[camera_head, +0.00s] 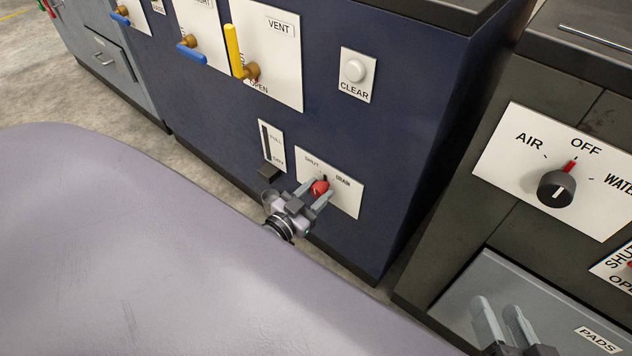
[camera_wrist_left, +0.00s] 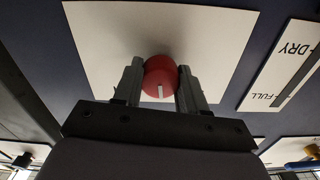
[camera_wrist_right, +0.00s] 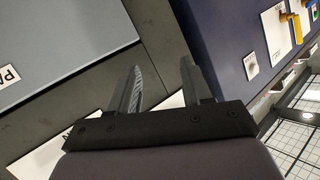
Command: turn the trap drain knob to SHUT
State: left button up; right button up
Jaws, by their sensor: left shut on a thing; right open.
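The red trap drain knob (camera_head: 320,188) sits on a white plate (camera_head: 347,200) marked SHUT and DRAIN, low on the blue cabinet. My left gripper (camera_head: 318,190) is shut on the knob, one finger on each side. In the left wrist view the round red knob (camera_wrist_left: 160,76) shows between the fingers, with a white mark on its lower part. Which label the mark faces I cannot tell. My right gripper (camera_head: 497,305) is open and empty, in front of the dark cabinet at the lower right.
A FULL/DRY gauge (camera_head: 271,147) is left of the drain plate. The VENT plate (camera_head: 280,60) with a yellow handle and the CLEAR button (camera_head: 355,70) are above. An AIR/OFF/WATER knob (camera_head: 557,189) is on the dark cabinet. A PADS panel (camera_head: 545,300) is near my right gripper.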

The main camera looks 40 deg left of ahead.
aim_at(315, 193)
pick_arm(q)
jog(key=n+p, duration=0.1)
jog(key=n, duration=0.2)
jog(key=shift+n, duration=1.2)
pick_arm(e)
jog(key=shift+w+a+r, duration=0.15)
jog(key=shift+a+r, duration=0.1)
jog(key=shift+a, duration=0.1)
jog(key=shift+d+f, duration=0.1)
jog(key=shift+f, duration=0.1)
pick_arm(q)
jog(key=o, duration=1.1)
jog(key=shift+c, duration=0.2)
jog(key=s, duration=0.2)
jog(key=s+p, duration=0.1)
jog(key=s, duration=0.1)
jog(key=s+p, duration=0.1)
jog(key=s, duration=0.1)
jog(key=shift+a, duration=0.25)
jog(key=shift+s, duration=0.5)
pick_arm(e)
jog(key=shift+s+d+g+h, duration=0.15)
jog(key=shift+s+d+h, duration=0.15)
jog(key=shift+d, duration=0.2)
jog(key=shift+s+d+g+h, duration=0.15)
jog(key=shift+d+h, duration=0.15)
jog(key=shift+d, duration=0.15)
